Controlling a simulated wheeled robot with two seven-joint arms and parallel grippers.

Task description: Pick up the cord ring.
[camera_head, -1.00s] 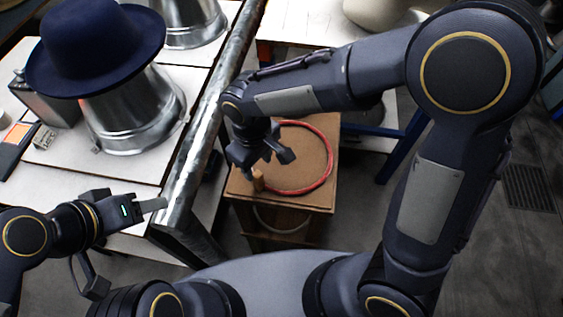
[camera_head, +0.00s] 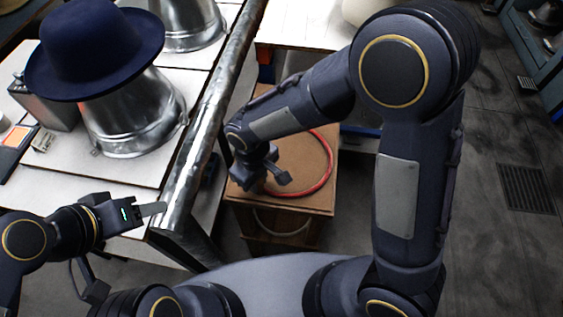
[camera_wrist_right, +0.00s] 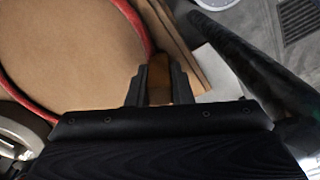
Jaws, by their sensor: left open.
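The cord ring (camera_head: 331,165) is a red loop lying on the brown top of a wooden box in the head view. It also curves across the wrist view (camera_wrist_right: 135,18). Its brown wooden toggle (camera_wrist_right: 160,75) shows between the fingers of my right gripper (camera_wrist_right: 159,78); I cannot tell whether both fingers touch it. In the head view my right gripper (camera_head: 262,182) is low over the box's near left part and hides the toggle. My left gripper (camera_head: 128,209) is open and empty, beside the worktable's front edge, far from the ring.
The wooden box (camera_head: 285,200) stands right of the white worktable with its metal edge roller (camera_head: 205,110). A dark blue hat (camera_head: 95,45) sits on a metal form (camera_head: 140,115). Floor on the right is clear around a grate (camera_head: 525,187).

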